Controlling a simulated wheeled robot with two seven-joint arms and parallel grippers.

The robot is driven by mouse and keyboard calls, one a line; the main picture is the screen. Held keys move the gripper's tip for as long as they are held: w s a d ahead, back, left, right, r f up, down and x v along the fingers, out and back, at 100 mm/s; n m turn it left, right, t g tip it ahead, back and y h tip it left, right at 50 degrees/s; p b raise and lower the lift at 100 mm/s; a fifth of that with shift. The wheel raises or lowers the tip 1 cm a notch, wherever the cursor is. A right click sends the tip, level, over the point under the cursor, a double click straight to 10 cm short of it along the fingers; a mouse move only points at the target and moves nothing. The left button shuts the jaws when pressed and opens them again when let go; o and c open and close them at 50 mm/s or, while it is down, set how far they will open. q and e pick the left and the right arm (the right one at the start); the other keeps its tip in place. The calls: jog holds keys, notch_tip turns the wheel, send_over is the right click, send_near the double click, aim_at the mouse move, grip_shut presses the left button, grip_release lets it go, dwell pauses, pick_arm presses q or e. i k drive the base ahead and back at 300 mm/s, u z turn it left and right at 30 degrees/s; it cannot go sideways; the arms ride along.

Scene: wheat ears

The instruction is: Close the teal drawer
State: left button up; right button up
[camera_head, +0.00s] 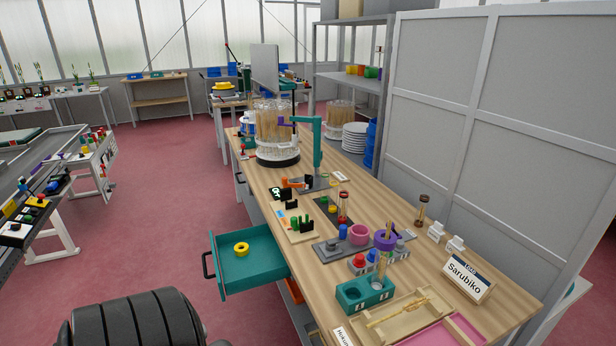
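The teal drawer (262,279) stands pulled out from the left side of the long wooden workbench (268,196), over the red floor. Its dark handle (208,265) is at its left end, facing the aisle. A yellow ring (241,249) lies inside the drawer. The rest of the drawer floor that I can see is bare. Neither of my grippers shows in this view, and nothing is seen touching the drawer or its handle.
The bench top holds a teal block (352,296) with holes, a wooden tray (386,322), a purple ring (385,240) and a Sarubiko sign (467,279). A grey partition (500,120) stands along the bench's right side. Red floor (160,225) lies open left of the drawer.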

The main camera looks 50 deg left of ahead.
aim_at(264, 263)
jog(key=u, duration=0.45)
jog(key=k, duration=1.05)
jog(key=u, duration=1.35)
jog(key=i, duration=0.7)
jog(key=u, duration=0.7)
